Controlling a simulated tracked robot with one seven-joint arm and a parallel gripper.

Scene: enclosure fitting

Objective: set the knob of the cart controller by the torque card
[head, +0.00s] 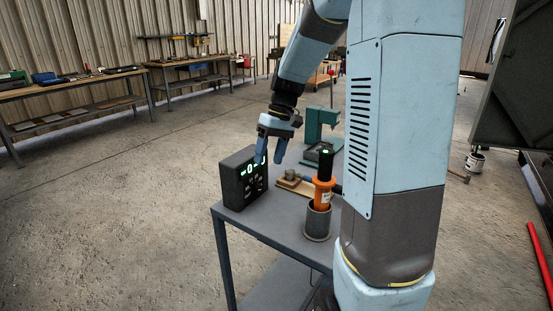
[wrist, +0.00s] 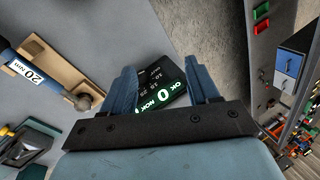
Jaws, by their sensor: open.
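The cart controller (head: 232,186) is a black box with a lit green display, upright at the left edge of the cart top. In the wrist view its dark face (wrist: 165,95) shows between my fingers, with green "OK", "0" and "NOK". My gripper (head: 270,158) points down, open and empty, close to the controller's upper right in the head view. In the wrist view my gripper's fingers (wrist: 164,84) stand apart, partly covering the controller. I cannot make out the knob clearly. I cannot identify a torque card in either view.
An orange and black tool (head: 323,190) stands in a grey cup (head: 318,224) on the cart (head: 270,224). A wooden board (head: 296,186) lies behind it, near a blue handle marked "20 Nm" (wrist: 25,72). A green device (head: 318,124) stands farther back. Workbenches (head: 75,88) line the wall.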

